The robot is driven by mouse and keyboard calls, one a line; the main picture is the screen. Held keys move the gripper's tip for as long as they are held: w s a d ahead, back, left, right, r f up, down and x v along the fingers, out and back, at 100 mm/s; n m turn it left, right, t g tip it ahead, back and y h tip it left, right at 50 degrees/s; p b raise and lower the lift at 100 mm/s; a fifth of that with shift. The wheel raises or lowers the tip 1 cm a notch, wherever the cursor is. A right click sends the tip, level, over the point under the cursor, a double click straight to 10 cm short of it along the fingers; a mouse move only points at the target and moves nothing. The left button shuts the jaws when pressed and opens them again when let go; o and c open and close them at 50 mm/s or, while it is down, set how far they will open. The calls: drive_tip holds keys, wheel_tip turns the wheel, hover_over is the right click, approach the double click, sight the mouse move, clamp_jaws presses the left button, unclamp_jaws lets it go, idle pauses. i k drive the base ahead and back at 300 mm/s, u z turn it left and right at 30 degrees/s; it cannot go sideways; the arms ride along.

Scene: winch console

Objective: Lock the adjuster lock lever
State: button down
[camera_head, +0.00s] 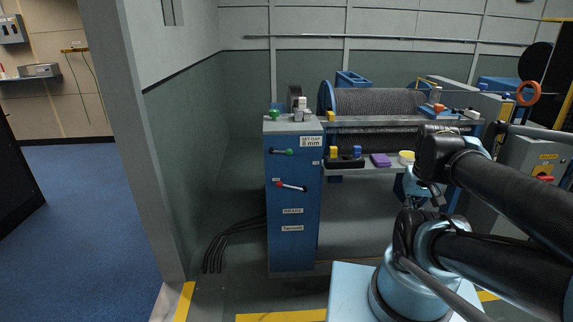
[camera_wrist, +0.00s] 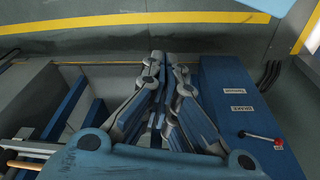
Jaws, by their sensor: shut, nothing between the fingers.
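Two levers are on the front of the blue console (camera_head: 292,228). I cannot tell from the labels which is the adjuster lock lever. In the wrist view the red-knobbed lever (camera_wrist: 262,137) is at the lower right on the blue console (camera_wrist: 228,80). My gripper (camera_wrist: 164,57) is shut and empty, to the left of the console and apart from the levers. The green-knobbed lever is not visible in the wrist view.
A large winch drum (camera_head: 378,102) stands behind and right of the console. A shelf (camera_head: 372,168) beside it holds small coloured blocks. A "SET GAP 8 mm" plate (camera_head: 311,142) is near the console top. Black cables (camera_head: 222,243) run along the floor at left.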

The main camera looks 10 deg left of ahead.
sight(271, 150)
drive_tip(key=z, duration=1)
drive_tip(key=k, duration=1.3)
drive_tip(key=u, duration=0.5)
drive_tip(key=i, duration=0.5)
